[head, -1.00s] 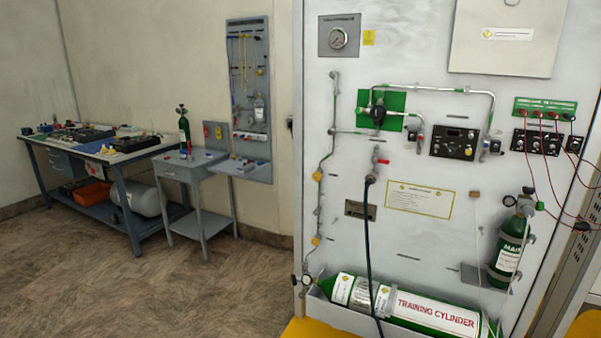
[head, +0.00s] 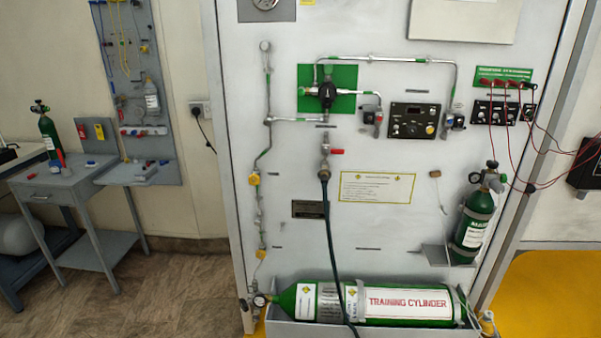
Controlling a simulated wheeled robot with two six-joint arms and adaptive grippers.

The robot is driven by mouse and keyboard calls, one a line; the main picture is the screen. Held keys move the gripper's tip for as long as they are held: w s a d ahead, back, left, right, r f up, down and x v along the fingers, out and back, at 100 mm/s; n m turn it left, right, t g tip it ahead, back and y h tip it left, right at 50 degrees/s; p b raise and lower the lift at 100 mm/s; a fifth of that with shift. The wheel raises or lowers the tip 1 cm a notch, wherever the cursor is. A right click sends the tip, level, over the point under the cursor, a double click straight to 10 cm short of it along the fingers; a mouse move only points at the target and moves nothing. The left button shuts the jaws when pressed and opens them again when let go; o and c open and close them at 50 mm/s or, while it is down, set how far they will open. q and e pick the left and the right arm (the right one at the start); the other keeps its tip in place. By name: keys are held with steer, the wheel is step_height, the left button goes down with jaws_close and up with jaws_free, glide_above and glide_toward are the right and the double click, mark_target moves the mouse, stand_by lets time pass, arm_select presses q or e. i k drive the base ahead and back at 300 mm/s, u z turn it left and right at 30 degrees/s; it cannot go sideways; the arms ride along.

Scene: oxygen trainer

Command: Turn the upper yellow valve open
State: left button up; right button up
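The upper yellow valve (head: 254,179) sits on the thin vertical pipe at the left side of the white trainer panel (head: 400,240). A lower yellow valve (head: 261,254) sits further down the same pipe line, above the gauge at the cylinder's left end. Both look small here, and I cannot tell their handle positions. Neither of my grippers shows in the head view.
A green training cylinder (head: 400,302) lies in a tray at the panel's foot, with a dark hose (head: 334,250) hanging before it. A small green cylinder (head: 472,230) stands at right. A grey side table (head: 70,180) stands at left. Floor between is clear.

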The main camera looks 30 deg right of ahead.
mark_target(254, 179)
steer(key=z, duration=0.95)
steer(key=i, duration=0.8)
steer(key=z, duration=0.8)
